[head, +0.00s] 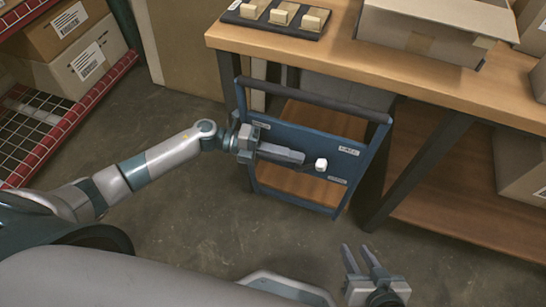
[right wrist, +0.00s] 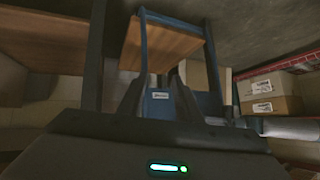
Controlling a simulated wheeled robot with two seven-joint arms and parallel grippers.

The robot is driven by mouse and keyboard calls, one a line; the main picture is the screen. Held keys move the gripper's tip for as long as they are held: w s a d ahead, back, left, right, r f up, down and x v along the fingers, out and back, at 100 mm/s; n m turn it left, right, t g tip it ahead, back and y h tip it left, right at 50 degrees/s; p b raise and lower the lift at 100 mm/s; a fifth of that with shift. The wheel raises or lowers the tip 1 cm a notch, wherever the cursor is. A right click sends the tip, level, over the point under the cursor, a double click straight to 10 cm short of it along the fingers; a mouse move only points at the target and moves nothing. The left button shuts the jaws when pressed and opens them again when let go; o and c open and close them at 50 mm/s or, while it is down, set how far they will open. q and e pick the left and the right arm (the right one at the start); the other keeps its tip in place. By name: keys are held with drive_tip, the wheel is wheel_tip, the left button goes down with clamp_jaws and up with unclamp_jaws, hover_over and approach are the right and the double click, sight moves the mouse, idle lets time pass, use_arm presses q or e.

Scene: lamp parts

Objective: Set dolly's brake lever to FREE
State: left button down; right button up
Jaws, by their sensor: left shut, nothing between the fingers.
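The blue dolly (head: 285,131) stands upright at the front of the workbench, with a dark handle bar across its top. Its brake lever shows as a white knob (head: 321,164) on the blue panel; the rest of the lever is hard to make out. Small white labels sit on the panel, too small to read. My left gripper (head: 303,158) is shut and empty, its fingertips just left of the knob; I cannot tell whether they touch it. My right gripper (head: 357,248) is open and empty, low in front of the dolly. The dolly's blue frame (right wrist: 211,65) also shows in the right wrist view.
The workbench (head: 300,57) holds a dark tray (head: 256,21) with several small blocks and an open cardboard box (head: 415,35). A red-edged rack (head: 95,92) with boxes stands at left. Bench legs are close to the dolly's right side. The floor in front is clear.

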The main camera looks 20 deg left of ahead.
use_arm(q)
drive_tip(key=shift+d+r+p, duration=0.15)
drive_tip(key=shift+d+p, duration=0.15)
drive_tip(key=shift+d, duration=0.25)
use_arm(e)
drive_tip(key=shift+s+d+f+g+h, duration=0.3)
drive_tip(key=shift+s+d+f+g, duration=0.25)
drive_tip(key=shift+s+f+g, duration=0.25)
drive_tip(key=shift+r, duration=0.15)
